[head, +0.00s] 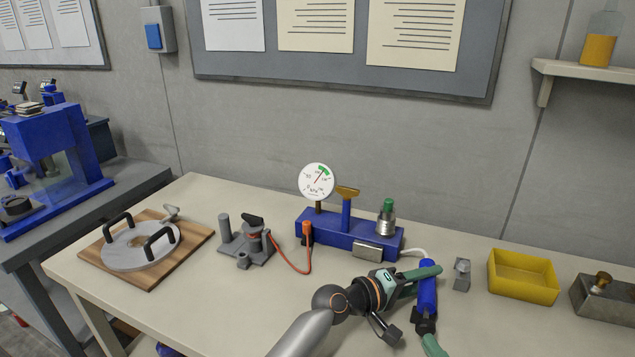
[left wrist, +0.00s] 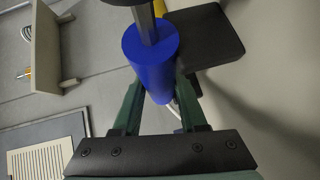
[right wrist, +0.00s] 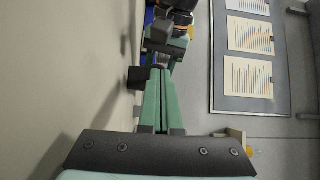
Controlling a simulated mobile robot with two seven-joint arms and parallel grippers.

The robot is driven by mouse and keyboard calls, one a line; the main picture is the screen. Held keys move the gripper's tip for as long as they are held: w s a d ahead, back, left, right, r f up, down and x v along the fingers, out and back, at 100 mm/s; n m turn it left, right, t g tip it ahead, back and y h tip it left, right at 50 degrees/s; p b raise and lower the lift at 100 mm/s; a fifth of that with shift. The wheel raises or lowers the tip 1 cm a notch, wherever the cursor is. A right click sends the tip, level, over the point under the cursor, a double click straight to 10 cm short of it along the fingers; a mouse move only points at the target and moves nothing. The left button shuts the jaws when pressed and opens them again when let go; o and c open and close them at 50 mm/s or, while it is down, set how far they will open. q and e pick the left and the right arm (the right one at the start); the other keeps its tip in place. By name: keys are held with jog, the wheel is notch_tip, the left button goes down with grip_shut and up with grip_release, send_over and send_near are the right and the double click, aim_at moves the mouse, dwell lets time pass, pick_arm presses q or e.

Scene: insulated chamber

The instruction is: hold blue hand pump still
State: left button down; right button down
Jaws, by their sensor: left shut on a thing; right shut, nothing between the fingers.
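The blue hand pump (head: 428,288) stands at the bench's front right, with a black handle at its near end. In the left wrist view the blue cylinder (left wrist: 150,62) lies between the fingers, with a grey rod coming out of it. My left gripper (head: 432,274) is shut on the pump's blue body; the gripper also shows in the left wrist view (left wrist: 160,88). My right gripper (head: 432,340) is shut and empty, its tips close to the black handle (head: 424,316). The right wrist view shows its closed fingers (right wrist: 158,95) beside a dark block; contact is unclear.
A blue manifold (head: 335,236) with a round gauge (head: 317,181) stands behind, a pale hose running toward the pump. A small grey block (head: 462,274) and yellow tray (head: 523,276) are at right. A grey fixture (head: 246,243) and round lid (head: 140,248) are at left.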

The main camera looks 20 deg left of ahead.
pick_arm(q)
jog(key=shift+s+f, duration=0.15)
jog(key=shift+f, duration=0.4)
pick_arm(e)
jog(key=shift+s+d+r, duration=0.1)
jog(key=shift+s+r, duration=0.15)
jog(key=shift+s, duration=0.45)
jog(key=shift+s+d+r, duration=0.1)
jog(key=shift+s+r, duration=0.2)
jog(key=shift+s, duration=0.4)
jog(key=shift+s+r, duration=0.25)
jog(key=shift+s, duration=0.45)
pick_arm(q)
jog(key=c, duration=0.7)
grip_release()
jog(key=o, duration=0.3)
jog(key=shift+r, duration=0.25)
jog(key=shift+a, duration=0.1)
jog(key=shift+p+v, duration=0.3)
jog(key=shift+v, duration=1.95)
pick_arm(e)
jog(key=shift+r, duration=0.3)
pick_arm(q)
jog(key=shift+v, duration=2.05)
